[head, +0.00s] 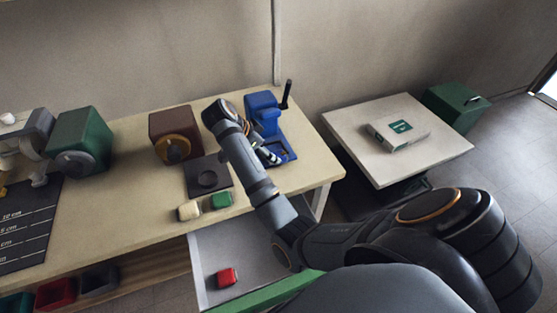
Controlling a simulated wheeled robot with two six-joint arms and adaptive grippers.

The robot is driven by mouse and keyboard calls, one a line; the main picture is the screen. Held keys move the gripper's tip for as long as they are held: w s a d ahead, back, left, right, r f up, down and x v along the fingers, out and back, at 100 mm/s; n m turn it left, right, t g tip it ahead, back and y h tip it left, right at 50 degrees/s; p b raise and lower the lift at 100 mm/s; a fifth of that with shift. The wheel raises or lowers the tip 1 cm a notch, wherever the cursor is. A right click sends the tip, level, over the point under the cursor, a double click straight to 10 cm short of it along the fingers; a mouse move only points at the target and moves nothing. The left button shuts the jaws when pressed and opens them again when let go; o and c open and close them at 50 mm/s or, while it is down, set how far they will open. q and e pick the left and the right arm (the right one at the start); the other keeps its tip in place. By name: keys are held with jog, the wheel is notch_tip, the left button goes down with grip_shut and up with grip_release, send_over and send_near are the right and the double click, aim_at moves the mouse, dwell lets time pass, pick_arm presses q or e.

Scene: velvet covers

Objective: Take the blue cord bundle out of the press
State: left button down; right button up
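The blue press (264,112) stands at the right end of the workbench, with a black lever up on its right side and a blue base. My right arm reaches across the bench in front of it. My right gripper (268,154) is low at the front of the press, over its base, and is partly hidden by my own forearm. I cannot tell whether its fingers are open or shut. I cannot make out the blue cord bundle; the press opening is largely covered by my arm. My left gripper does not show.
A maroon machine (173,136), a dark plate (207,177) and cream and green blocks (221,200) are left of my forearm. An open drawer (208,262) holds a red block (227,277). A side table (440,151) bears a white box (397,134). The bench front (110,210) is clear.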

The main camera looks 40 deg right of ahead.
aim_at(275, 154)
jog(key=shift+d+f, duration=0.25)
jog(key=shift+d, duration=0.05)
jog(key=p+x, duration=0.1)
jog(key=x, duration=0.3)
jog(key=shift+d+f, duration=0.15)
jog(key=shift+d, duration=0.1)
jog(key=shift+a, duration=0.15)
jog(key=shift+c, duration=0.9)
jog(key=c, duration=0.9)
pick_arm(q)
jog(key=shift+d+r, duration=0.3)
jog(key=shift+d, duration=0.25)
pick_arm(e)
jog(key=shift+c, duration=0.2)
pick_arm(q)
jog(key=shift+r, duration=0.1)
